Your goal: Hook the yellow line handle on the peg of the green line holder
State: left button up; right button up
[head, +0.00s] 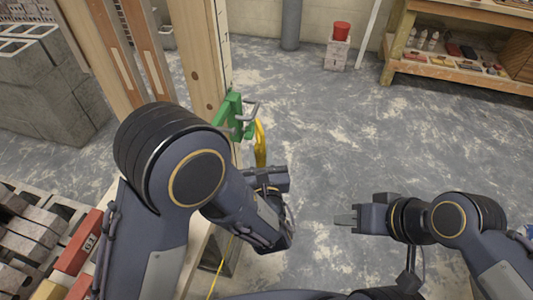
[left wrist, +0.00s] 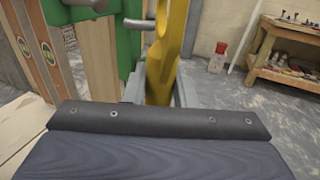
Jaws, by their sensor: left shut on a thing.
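The green line holder (head: 234,108) is fixed to the wooden post, with grey metal pegs sticking out to the right. In the left wrist view the green holder (left wrist: 129,42) and a grey peg (left wrist: 139,24) are at upper left. The yellow line handle (head: 260,143) hangs upright just right of the holder. My left gripper (head: 268,178) is shut on the lower part of the yellow handle (left wrist: 174,45). The peg end is close to the handle; whether they touch is unclear. My right gripper (head: 345,218) is apart at right, appearing empty; its jaw gap is unclear.
A wooden post (head: 204,60) stands behind the holder. Concrete blocks (head: 45,90) and bricks (head: 78,245) are at left. A yellow line (head: 216,275) runs down below my left arm. A wooden shelf (head: 465,72) is at back right. The floor between is clear.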

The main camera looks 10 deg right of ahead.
pick_arm(q)
jog(key=w+a+f, duration=0.1)
jog(key=w+a, duration=0.2)
jog(key=a, duration=0.4)
jog(key=shift+a+f+b, duration=0.35)
jog(key=shift+b, duration=0.05)
dwell(0.6)
jog(key=shift+w, duration=0.1)
dwell(0.5)
jog(key=o, duration=1.1)
jog(key=shift+o, duration=0.3)
jog(key=o, duration=0.5)
jog(key=shift+c, duration=0.2)
jog(key=shift+o, duration=0.4)
